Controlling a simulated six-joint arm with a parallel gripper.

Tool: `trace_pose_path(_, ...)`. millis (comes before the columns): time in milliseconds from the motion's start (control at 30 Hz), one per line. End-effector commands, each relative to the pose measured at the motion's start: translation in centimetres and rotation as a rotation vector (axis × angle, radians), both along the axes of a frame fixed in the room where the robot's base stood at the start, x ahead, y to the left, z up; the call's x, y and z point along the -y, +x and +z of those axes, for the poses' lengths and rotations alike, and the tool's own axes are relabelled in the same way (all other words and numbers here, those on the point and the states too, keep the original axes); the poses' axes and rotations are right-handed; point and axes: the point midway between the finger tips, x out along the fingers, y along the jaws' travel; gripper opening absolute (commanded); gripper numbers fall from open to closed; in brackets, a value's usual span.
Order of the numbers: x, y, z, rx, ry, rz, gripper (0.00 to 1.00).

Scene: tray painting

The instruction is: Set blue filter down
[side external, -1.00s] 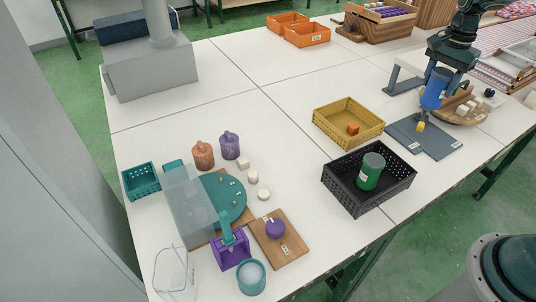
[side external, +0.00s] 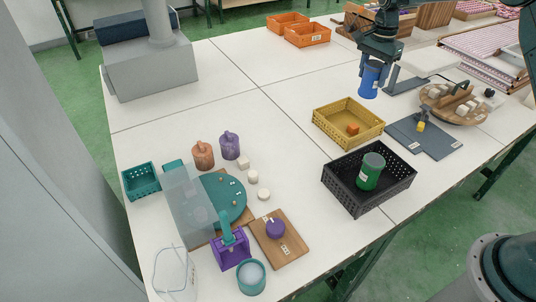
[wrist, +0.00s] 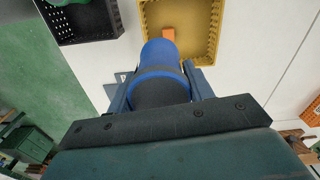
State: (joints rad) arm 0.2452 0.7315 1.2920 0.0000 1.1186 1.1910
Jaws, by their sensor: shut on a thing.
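The filter's far end overlaps the crate's edge in that view.
The yellow crate holds an orange block (side external: 353,129). A black crate (side external: 342,189) with a green canister (side external: 370,172) stands in front of it. Dark grey mats (side external: 440,143) and a round wooden board (side external: 466,119) lie to the right. White table left of the filter is clear.

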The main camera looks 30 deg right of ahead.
Motion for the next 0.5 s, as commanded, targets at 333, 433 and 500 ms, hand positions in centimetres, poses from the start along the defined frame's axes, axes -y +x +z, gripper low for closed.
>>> trace_pose_path(333,-8.7,6.6,-3.0,0.000,0.000,0.029,0.26)
trace_pose_path(433,-11.5,8.0,-3.9,0.001,0.000,0.036,0.26)
trace_pose_path(500,-13.5,8.8,-4.6,0.000,0.000,0.041,0.26)
